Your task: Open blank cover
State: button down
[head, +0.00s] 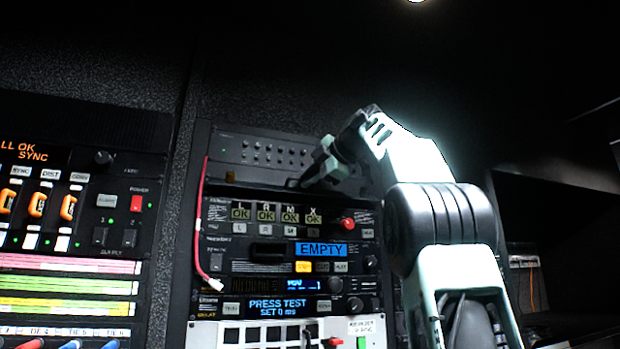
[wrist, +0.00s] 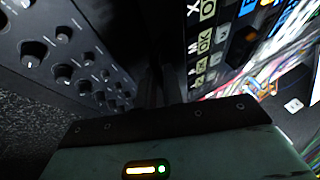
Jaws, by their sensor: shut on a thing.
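The blank cover (head: 262,188) is a plain dark strip in the rack, between the knob unit above and the unit with the lit OK keys below. My gripper (head: 306,182) reaches in from the upper right and is shut on the cover near the middle of its width. The fingers are dark against dark, so the exact grip is hard to see. In the wrist view, my gripper (wrist: 160,92) points into the dark gap between the two units. I cannot tell how far the cover is tilted out.
The knob unit (head: 265,150) is just above. The OK-key unit (head: 270,222) with a red knob (head: 347,223) is just below. A red cable (head: 198,225) hangs at the rack's left edge. A lit control panel (head: 75,200) stands to the left.

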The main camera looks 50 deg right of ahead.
jog(key=c, duration=1.8)
grip_release()
jog(key=shift+w+a, duration=0.1)
jog(key=v, duration=1.7)
jog(key=shift+s, duration=0.3)
jog(key=shift+f, duration=0.1)
